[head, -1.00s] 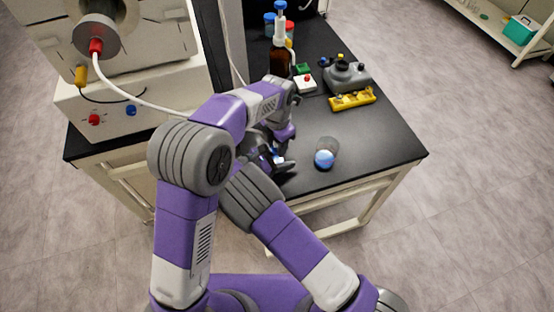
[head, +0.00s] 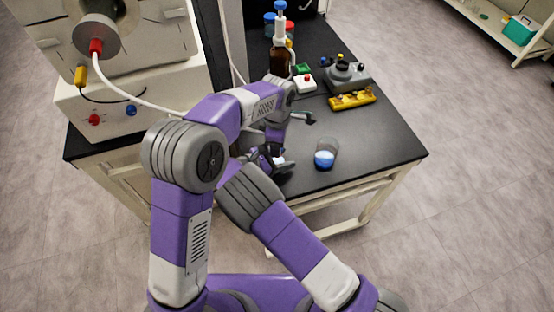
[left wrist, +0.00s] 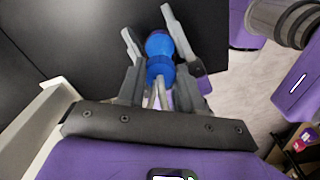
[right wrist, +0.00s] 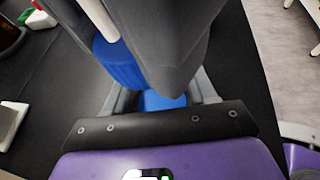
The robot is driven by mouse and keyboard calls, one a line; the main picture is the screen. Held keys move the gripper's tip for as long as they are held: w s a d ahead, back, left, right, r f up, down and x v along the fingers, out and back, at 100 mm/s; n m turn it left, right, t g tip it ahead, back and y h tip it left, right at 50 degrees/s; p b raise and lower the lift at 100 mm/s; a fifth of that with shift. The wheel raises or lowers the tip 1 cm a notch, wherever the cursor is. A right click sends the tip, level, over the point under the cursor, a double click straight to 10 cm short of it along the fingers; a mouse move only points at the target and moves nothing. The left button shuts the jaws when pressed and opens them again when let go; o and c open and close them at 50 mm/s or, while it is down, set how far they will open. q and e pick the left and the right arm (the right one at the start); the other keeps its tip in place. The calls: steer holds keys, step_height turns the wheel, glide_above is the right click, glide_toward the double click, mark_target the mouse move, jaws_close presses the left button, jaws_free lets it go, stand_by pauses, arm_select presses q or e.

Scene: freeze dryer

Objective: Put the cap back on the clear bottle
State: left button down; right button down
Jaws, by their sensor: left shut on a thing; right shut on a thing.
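My left gripper (left wrist: 152,38) is shut on a ribbed blue cap (left wrist: 160,70) in the left wrist view. The cap also shows in the right wrist view (right wrist: 120,65), between large grey fingers close to the camera. My right gripper (head: 280,165) is shut on the clear bottle, low over the near part of the bench. The bottle is mostly hidden; a blue patch, seemingly its contents (right wrist: 162,100), shows between the right fingers. The two grippers are close together. The cap appears apart from the bottle, but overlap hides the gap.
A glass with blue liquid (head: 325,158) stands on the black bench (head: 370,145), right of my grippers. A brown bottle (head: 280,62), a grey device (head: 348,76) and a yellow rack (head: 352,99) stand farther back. The freeze dryer (head: 130,75) is at left.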

arm_select(q)
steer(key=c, duration=0.8)
jaws_free()
steer(key=shift+o, duration=0.2)
steer(key=shift+r, duration=0.1)
steer(key=shift+r, duration=2.2)
steer(key=shift+c, duration=0.2)
steer(key=n, duration=0.1)
steer(key=r+n, duration=0.1)
steer(key=n, duration=0.2)
steer(key=shift+r+n, duration=0.35)
steer(key=shift+n, duration=0.05)
steer(key=n, duration=0.1)
steer(key=r+n, duration=0.1)
steer(key=n, duration=0.3)
steer(key=shift+r, duration=0.4)
steer(key=shift+f, duration=0.1)
